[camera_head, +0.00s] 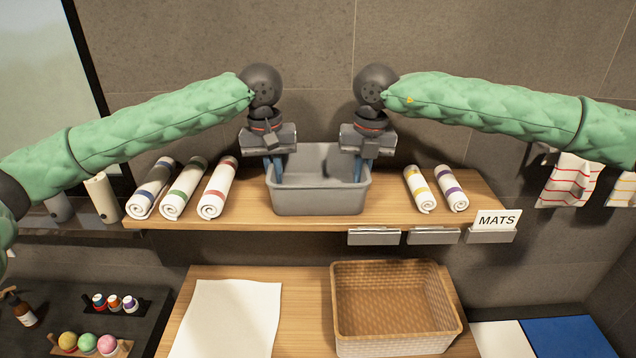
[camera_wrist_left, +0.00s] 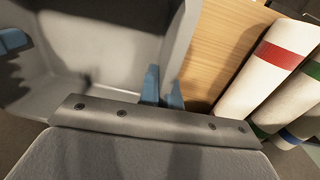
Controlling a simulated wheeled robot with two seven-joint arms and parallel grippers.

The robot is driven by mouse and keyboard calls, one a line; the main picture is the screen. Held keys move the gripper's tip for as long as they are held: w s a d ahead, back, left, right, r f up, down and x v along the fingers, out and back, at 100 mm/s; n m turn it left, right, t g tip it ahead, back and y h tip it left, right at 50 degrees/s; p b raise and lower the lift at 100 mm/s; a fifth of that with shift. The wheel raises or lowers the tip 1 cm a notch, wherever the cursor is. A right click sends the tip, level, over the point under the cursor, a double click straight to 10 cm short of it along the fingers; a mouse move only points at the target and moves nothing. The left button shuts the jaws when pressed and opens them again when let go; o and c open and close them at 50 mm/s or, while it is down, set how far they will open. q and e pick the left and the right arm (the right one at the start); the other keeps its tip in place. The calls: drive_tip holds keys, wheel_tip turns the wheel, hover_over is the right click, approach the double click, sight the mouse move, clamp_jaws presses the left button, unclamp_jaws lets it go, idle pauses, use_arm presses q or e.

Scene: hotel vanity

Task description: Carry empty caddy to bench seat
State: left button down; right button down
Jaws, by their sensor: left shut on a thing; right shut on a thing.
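The grey caddy (camera_head: 318,200) sits on the upper wooden shelf between rolled towels, and its visible inside is empty. My left gripper (camera_head: 274,170) is shut on the caddy's left wall. My right gripper (camera_head: 360,170) is shut on its right wall. In the left wrist view, the blue fingertips (camera_wrist_left: 162,88) straddle the caddy wall (camera_wrist_left: 182,40), with the caddy's inside to the left. A blue fingertip of my right gripper (camera_wrist_left: 14,40) shows at that view's left edge. I cannot identify a bench seat for certain.
Striped rolled towels (camera_head: 218,187) lie left of the caddy, and two more (camera_head: 419,188) lie right. A MATS sign (camera_head: 497,220) stands at the shelf's right front. Below are a wicker basket (camera_head: 395,340) and a white mat (camera_head: 228,318) on a wooden surface. Towels (camera_head: 570,180) hang at right.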

use_arm(q)
drive_tip(key=shift+r, duration=0.2)
use_arm(e)
drive_tip(key=shift+r, duration=0.2)
